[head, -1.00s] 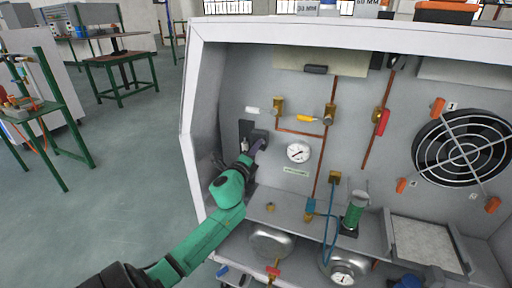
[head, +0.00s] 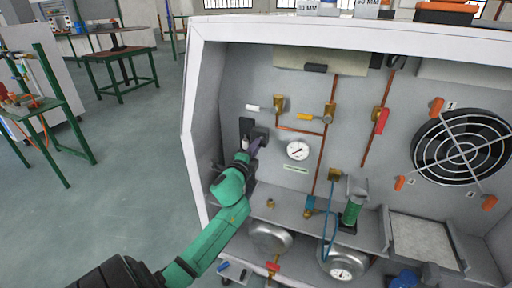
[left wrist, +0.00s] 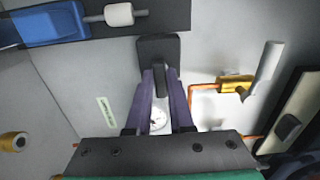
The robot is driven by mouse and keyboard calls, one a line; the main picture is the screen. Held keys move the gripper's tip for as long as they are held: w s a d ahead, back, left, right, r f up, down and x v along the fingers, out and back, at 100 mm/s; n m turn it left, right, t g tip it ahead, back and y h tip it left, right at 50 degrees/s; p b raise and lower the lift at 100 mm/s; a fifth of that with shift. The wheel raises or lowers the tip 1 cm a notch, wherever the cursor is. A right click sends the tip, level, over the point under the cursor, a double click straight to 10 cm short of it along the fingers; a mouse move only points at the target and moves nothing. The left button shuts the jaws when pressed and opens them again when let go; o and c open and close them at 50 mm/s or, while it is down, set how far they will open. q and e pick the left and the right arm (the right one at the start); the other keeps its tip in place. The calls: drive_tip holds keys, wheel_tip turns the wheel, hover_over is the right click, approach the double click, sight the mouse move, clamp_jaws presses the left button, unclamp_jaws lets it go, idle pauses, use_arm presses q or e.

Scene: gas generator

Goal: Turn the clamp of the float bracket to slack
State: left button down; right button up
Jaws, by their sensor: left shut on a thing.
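The float bracket shows in the head view as a dark grey block (head: 261,132) beside a dark upright plate (head: 245,127) on the cabinet's back wall, at the left. My left gripper (head: 258,143) comes up to it from below, partly hiding it. In the left wrist view its two purple fingers (left wrist: 161,82) are closed on a narrow dark lever, which appears to be the clamp (left wrist: 162,84), in front of the dark block (left wrist: 157,47). The lever lies between the fingers. My right gripper is out of view.
A pressure gauge (head: 297,150) is right of the bracket. The cabinet's left wall (head: 198,120) is close to my left arm. A shelf (head: 290,215) lies below, with a green cylinder (head: 352,211).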

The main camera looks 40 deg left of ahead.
use_arm(q)
drive_tip(key=shift+f, duration=0.1)
drive_tip(key=c, duration=0.8)
unclamp_jaws()
drive_tip(key=v, duration=1.4)
drive_tip(key=shift+s+p, duration=0.3)
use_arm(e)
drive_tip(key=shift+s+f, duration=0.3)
use_arm(q)
drive_tip(key=shift+d, duration=0.15)
